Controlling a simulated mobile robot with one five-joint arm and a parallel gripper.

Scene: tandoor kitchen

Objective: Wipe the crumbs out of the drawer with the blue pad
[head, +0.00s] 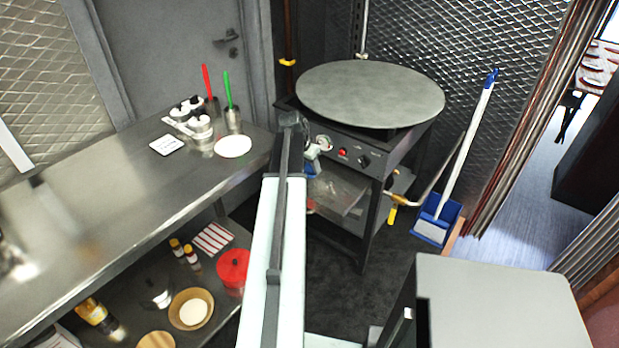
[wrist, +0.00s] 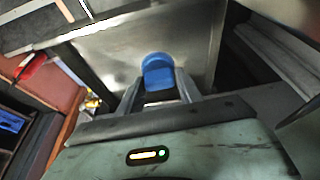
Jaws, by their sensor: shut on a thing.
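My gripper (wrist: 158,88) is shut on the blue pad (wrist: 157,70), which sits between the two fingers in the wrist view. In the head view the pad (head: 309,169) is a small blue patch at the end of my arm, partly hidden by it. The drawer (head: 338,194) is a shiny metal tray under the round griddle. Its bare metal (wrist: 110,52) appears to lie beyond the pad in the wrist view. I cannot tell whether the pad touches it. I cannot make out any crumbs.
The round griddle (head: 370,92) overhangs the drawer, with knobs on its front panel. A steel counter (head: 110,215) with a lower shelf stands left. A blue dustpan (head: 437,222) and a long-handled tool lean at the right. Dark floor is clear in front of the griddle stand.

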